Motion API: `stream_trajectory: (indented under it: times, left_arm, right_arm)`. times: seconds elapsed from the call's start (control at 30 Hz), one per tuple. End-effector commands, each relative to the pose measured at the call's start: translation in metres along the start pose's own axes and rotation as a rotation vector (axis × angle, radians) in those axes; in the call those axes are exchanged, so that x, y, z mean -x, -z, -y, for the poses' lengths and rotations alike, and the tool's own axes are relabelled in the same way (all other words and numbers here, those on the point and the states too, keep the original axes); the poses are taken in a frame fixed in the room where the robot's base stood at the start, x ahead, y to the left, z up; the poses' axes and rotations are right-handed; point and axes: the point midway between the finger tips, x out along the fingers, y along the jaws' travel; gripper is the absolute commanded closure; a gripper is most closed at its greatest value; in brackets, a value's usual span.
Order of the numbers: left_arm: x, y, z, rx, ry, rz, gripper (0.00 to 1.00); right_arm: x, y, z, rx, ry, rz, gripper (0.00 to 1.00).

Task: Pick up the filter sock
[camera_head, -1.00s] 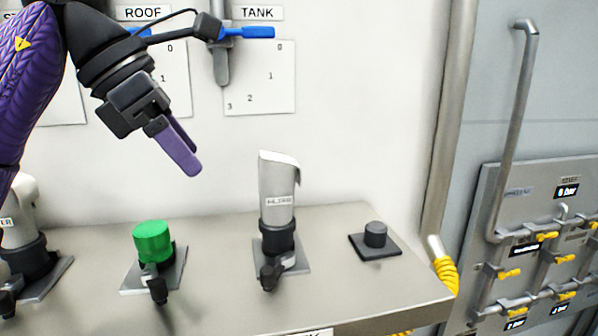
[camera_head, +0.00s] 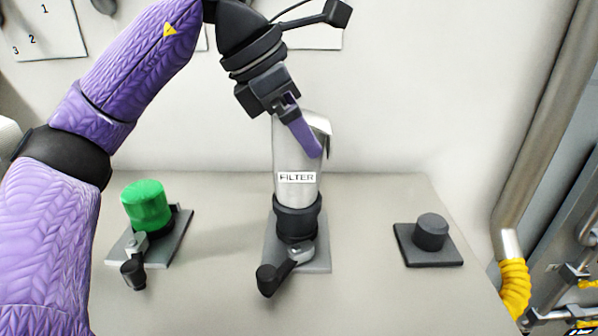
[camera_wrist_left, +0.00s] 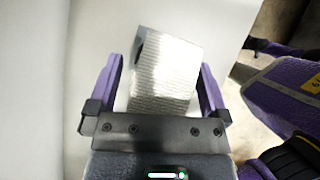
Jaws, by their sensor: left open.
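The filter sock (camera_head: 296,160) is a pale grey, upright sleeve labelled FILTER, with a slanted top, seated on a black clamp base (camera_head: 297,222) with a lever. My left gripper (camera_head: 312,150) is at its upper part, with one purple finger visible in front of it in the head view. In the left wrist view the sock (camera_wrist_left: 166,75) shows its woven grey side between the two spread purple fingers (camera_wrist_left: 161,90), with gaps beside it. The gripper is open. My right gripper is not in view.
A green cylinder (camera_head: 147,205) on a plate with a lever stands to the left. A low black knob (camera_head: 431,231) on a square plate stands to the right. A vertical pipe with a yellow end (camera_head: 515,285) is beyond the counter's right edge.

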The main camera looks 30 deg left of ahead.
Motion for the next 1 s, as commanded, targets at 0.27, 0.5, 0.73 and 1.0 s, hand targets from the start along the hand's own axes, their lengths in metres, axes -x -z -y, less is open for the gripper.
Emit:
stream_trajectory:
  times: [0.27,0.5,0.73,1.0]
  left_arm:
    - [-0.0035,0.0002,0.0,0.001,0.0,0.001,0.08]
    - [-0.0033,0.0002,-0.0001,0.001,0.0,0.0,0.59]
    - [-0.0032,0.0002,0.0,0.001,0.0,0.0,1.0]
    - [-0.0029,0.0,0.0,0.0,0.0,0.001,1.0]
  right_arm:
    - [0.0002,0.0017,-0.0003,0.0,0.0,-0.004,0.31]
    - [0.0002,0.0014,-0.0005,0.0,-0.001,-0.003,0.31]
    - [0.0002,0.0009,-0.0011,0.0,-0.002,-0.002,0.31]
    - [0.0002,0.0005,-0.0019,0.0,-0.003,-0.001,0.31]
